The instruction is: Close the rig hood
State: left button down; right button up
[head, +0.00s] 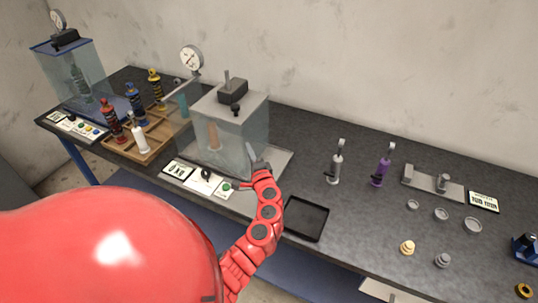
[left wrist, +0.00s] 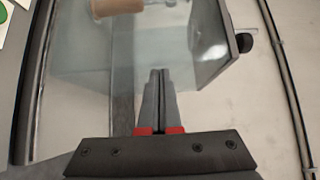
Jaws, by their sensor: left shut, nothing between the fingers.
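The rig hood (head: 237,135) is a clear, box-like cover with a grey top, on the rig in the middle of the bench. A tan cylinder (head: 213,136) shows through it. A clear panel stands out at its left side; I cannot tell how far the hood is open. My left gripper (head: 254,158) is shut and empty at the hood's front right side. In the left wrist view the fingertips (left wrist: 160,78) lie over the clear wall of the hood (left wrist: 88,55); contact is unclear. The tan cylinder (left wrist: 117,7) is partly cut off there. My right gripper is not in view.
A wooden rack (head: 150,141) with several shock absorbers stands left of the rig. A label panel with buttons (head: 197,179) lies in front. A black tray (head: 306,219) is to the right, with a grey (head: 335,165) and a purple (head: 381,170) upright tool behind it.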

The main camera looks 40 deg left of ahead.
aim_at(222, 140)
pick_arm(q)
jog(key=a, duration=0.3)
jog(key=s+a+b, duration=0.1)
jog(key=a, duration=0.2)
jog(key=s+a, duration=0.1)
jog(key=a, duration=0.3)
jog(key=shift+s+b, duration=0.25)
jog(key=shift+b, duration=0.05)
jog(key=shift+a+r, duration=0.1)
jog(key=shift+s, duration=0.1)
